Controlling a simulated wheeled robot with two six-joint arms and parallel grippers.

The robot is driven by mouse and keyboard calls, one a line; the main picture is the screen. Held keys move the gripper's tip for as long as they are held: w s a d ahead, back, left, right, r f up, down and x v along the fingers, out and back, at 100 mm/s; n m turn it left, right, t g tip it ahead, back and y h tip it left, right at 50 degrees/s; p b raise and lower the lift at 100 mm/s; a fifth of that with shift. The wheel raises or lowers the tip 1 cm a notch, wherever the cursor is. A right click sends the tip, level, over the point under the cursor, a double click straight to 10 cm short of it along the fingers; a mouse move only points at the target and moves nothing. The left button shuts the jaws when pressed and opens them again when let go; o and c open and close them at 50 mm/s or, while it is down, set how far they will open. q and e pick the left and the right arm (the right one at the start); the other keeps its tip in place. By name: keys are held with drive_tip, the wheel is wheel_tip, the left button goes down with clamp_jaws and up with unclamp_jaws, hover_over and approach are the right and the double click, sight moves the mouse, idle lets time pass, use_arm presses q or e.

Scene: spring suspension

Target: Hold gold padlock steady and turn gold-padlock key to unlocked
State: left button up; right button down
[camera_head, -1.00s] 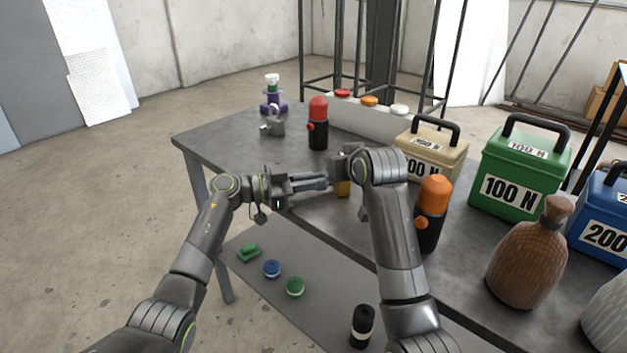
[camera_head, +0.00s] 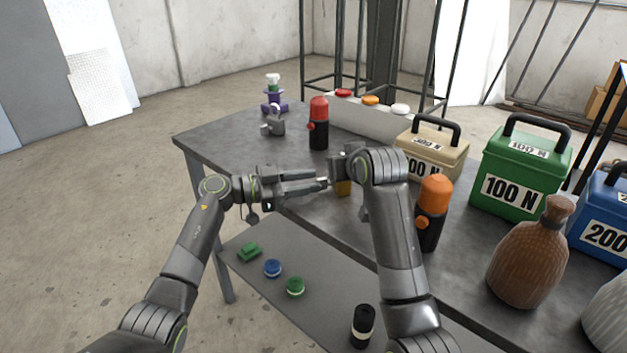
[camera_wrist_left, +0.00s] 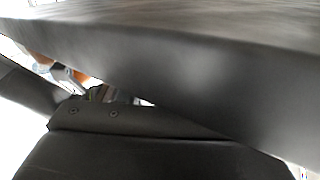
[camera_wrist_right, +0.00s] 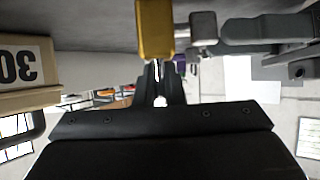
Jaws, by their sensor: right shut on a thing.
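The gold padlock (camera_head: 343,188) shows as a small gold block just above the table; it also shows at the top of the right wrist view (camera_wrist_right: 155,28). My right gripper (camera_head: 343,175) is shut on it from above. My left gripper (camera_head: 324,180) points right at the padlock's left side, with its two fingers spread apart. A grey squarish piece (camera_wrist_right: 203,27), perhaps the key's head, sits between the padlock and the left fingers in the right wrist view. The key and its angle cannot be made out for certain. The left wrist view is mostly blocked by a dark surface.
A grey padlock (camera_head: 274,126), a red-topped black cylinder (camera_head: 319,125) and an orange-topped one (camera_head: 432,210) stand on the table. Labelled weight boxes, such as the green one (camera_head: 505,180), and a brown bottle (camera_head: 527,265) fill the right. The lower shelf (camera_head: 320,310) holds small items.

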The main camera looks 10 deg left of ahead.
use_arm(q)
drive_tip(key=v, duration=1)
drive_tip(key=y, duration=0.4)
approach(325, 183)
drive_tip(key=shift+n+g, duration=0.3)
drive_tip(key=shift+g, duration=0.1)
drive_tip(key=x, duration=0.3)
drive_tip(key=w+x, duration=0.1)
drive_tip(key=x, duration=0.3)
drive_tip(key=shift+w+d, duration=0.1)
drive_tip(key=shift+d, duration=0.05)
clamp_jaws()
